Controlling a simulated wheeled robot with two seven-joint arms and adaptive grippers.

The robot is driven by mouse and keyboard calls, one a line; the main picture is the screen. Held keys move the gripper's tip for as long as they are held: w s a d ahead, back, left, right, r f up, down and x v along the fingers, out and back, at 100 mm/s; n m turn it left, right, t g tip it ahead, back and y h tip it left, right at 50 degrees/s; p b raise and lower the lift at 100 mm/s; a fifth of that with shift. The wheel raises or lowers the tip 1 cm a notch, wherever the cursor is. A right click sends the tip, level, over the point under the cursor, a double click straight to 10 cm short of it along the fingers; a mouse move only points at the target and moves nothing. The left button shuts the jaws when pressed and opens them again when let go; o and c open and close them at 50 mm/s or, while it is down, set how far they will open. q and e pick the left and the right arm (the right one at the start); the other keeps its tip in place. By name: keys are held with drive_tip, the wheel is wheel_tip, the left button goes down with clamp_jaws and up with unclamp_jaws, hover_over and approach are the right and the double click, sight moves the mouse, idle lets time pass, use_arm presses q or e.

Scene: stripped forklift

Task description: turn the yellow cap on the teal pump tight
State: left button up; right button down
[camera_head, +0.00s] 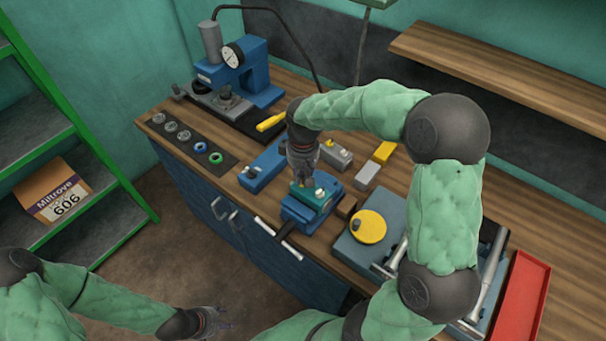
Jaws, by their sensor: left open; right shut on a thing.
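The teal pump (325,199) is held in the blue vise (297,214) near the front edge of the bench. A small light fitting shows on its top. My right gripper (304,182) reaches down over the left part of the pump from above. It is shut on the yellow cap, which shows only as a small bit of yellow between the fingertips. How the cap sits on the pump is hidden by the fingers. My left gripper (216,320) is open and empty, low in front of the bench, well away from the pump.
A grey case with a round yellow disc (368,227) stands right of the vise. A red tray (521,298) lies at the far right. A blue press with a gauge (233,56) stands at the back left. Blue and grey blocks surround the vise. Green shelving (72,130) stands left.

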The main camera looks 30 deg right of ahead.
drive_tip(key=c, duration=1.2)
unclamp_jaws()
wheel_tip(320, 180, up, 12)
drive_tip(key=shift+a+r, duration=0.1)
drive_tip(key=shift+s, duration=0.1)
